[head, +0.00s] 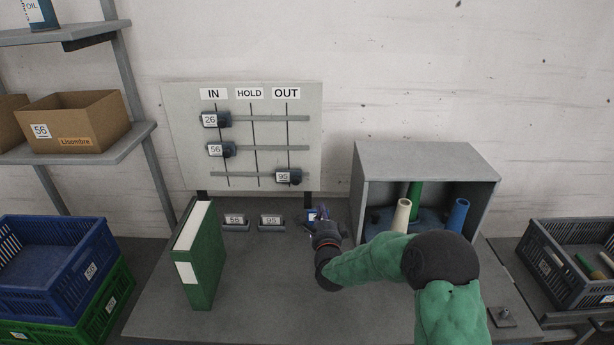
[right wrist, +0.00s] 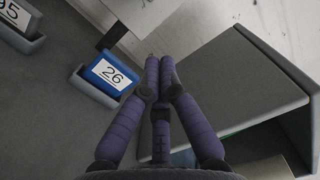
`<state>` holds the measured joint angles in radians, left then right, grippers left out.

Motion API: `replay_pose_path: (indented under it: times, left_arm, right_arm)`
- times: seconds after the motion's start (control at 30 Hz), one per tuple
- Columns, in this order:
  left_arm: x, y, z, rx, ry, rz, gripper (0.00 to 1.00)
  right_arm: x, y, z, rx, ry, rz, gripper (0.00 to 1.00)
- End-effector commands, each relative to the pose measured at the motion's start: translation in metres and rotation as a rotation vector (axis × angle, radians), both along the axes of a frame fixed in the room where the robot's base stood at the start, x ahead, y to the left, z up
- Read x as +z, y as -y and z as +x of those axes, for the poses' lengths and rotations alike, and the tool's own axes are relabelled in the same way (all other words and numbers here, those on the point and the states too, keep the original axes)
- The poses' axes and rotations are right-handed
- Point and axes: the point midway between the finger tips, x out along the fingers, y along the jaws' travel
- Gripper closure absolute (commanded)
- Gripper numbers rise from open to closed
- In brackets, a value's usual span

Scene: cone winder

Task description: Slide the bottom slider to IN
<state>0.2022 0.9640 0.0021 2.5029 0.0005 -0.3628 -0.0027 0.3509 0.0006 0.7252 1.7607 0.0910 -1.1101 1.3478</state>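The bottom slider (head: 288,177), a dark block labelled 95, sits on the lowest rail of the grey board (head: 180,110) at the OUT line. The top slider (head: 216,119), labelled 26, and the middle slider (head: 221,149), labelled 56, are both at the IN line. My right gripper (head: 318,217) is below and right of the bottom slider, near the table's back edge, apart from the slider. In the right wrist view its purple fingers (right wrist: 160,65) are together at the tips, with nothing seen between them. My left gripper is not in view.
Card holders 56 (head: 235,222), 95 (head: 271,221) and a blue 26 (right wrist: 108,79) stand below the board, the blue one beside my right gripper. A green binder (head: 207,262) stands at left. A grey open box (head: 425,160) with coloured tubes is at right.

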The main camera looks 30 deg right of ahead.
Motion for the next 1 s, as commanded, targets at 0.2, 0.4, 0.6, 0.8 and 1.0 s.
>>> replay_pose_path:
  times: [0.2, 0.4, 0.6, 0.8, 1.0]
  left_arm:
    - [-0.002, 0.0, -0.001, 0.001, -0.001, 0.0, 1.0]
    - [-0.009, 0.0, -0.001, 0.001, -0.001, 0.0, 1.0]
    - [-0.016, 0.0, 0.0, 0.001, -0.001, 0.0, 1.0]
    - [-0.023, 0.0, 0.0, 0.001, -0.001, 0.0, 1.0]
    - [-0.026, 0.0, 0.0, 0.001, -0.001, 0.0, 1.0]
  right_arm:
    - [-0.001, 0.004, 0.009, 0.0, 0.0, 0.0, 1.0]
    - [0.0, 0.019, 0.037, 0.0, 0.002, -0.001, 1.0]
    - [0.001, 0.036, 0.071, 0.0, 0.001, 0.0, 1.0]
    - [0.004, 0.035, 0.099, 0.004, 0.0, 0.001, 1.0]
    - [0.008, 0.02, 0.111, 0.002, 0.001, 0.001, 1.0]
